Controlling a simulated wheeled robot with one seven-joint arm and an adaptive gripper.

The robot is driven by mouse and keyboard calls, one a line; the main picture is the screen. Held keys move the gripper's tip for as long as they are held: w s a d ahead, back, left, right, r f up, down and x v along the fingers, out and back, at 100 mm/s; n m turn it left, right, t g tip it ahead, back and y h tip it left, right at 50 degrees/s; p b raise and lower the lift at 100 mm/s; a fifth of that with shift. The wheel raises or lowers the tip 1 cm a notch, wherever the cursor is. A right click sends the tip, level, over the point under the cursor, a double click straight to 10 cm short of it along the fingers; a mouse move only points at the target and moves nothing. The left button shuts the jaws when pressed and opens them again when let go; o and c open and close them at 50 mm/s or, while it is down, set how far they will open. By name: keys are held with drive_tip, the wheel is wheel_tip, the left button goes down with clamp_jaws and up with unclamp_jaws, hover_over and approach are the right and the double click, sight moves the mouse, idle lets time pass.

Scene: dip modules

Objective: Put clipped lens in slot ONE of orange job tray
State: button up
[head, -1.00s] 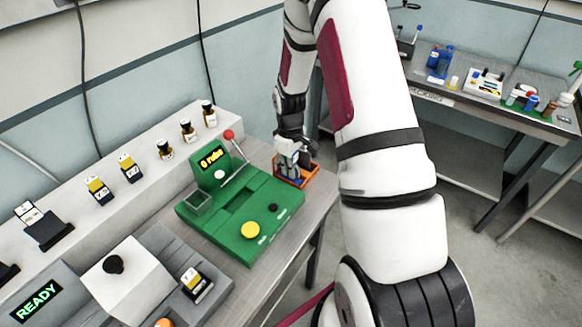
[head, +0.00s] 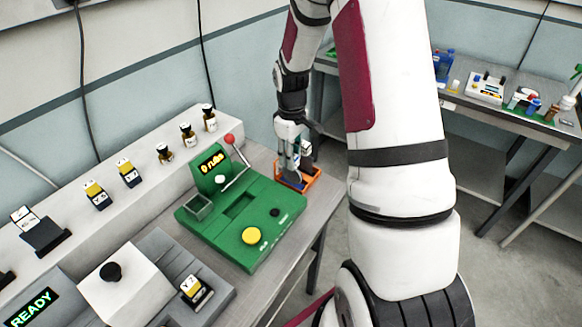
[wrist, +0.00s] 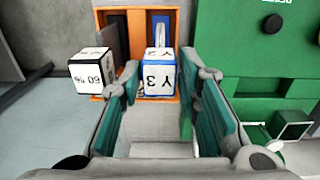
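The orange job tray (head: 317,178) stands at the bench's right end; it shows end-on in the wrist view (wrist: 172,15). A blue-edged white block marked Y 3 (wrist: 159,76) stands upright in its right compartment and appears to be the clipped lens. A black-edged white block (wrist: 90,74) stands at the left compartment, slightly tilted. Slot numbers are not legible. My gripper (wrist: 168,82) is open, its teal-padded fingers on either side of the Y 3 block with gaps showing. In the head view my gripper (head: 292,172) is over the tray and hides part of it.
A green station (head: 235,215) with a red-knobbed lever stands close beside the tray. Small bottles and yellow-black modules (head: 128,172) line the ledge behind. A grey dock with a READY display (head: 32,306) is at front left. A second bench (head: 480,112) is at far right.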

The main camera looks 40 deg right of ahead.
wheel_tip(320, 180, up, 6)
drive_tip(key=shift+f, duration=0.25)
drive_tip(key=s+a+r+m+t, duration=0.1)
drive_tip(key=s+a+r, duration=0.2)
drive_tip(key=a+r, duration=0.3)
drive_tip(key=s+a+r+m+t, duration=0.1)
drive_tip(key=s+a+r, duration=0.2)
drive_tip(key=r, duration=0.6)
drive_tip(key=s+a+r+t, duration=0.1)
drive_tip(key=s+a+r, duration=0.1)
drive_tip(key=s, duration=0.3)
drive_tip(key=s+a+r+m+t, duration=0.1)
drive_tip(key=s+a+r, duration=0.1)
drive_tip(key=s+a, duration=0.2)
drive_tip(key=s+a+r+m+t, duration=0.1)
drive_tip(key=s+a+r, duration=0.1)
drive_tip(key=s, duration=0.3)
drive_tip(key=shift+s+a+r+t, duration=0.3)
drive_tip(key=shift+s+a+r, duration=0.05)
drive_tip(key=shift+a+r, duration=0.1)
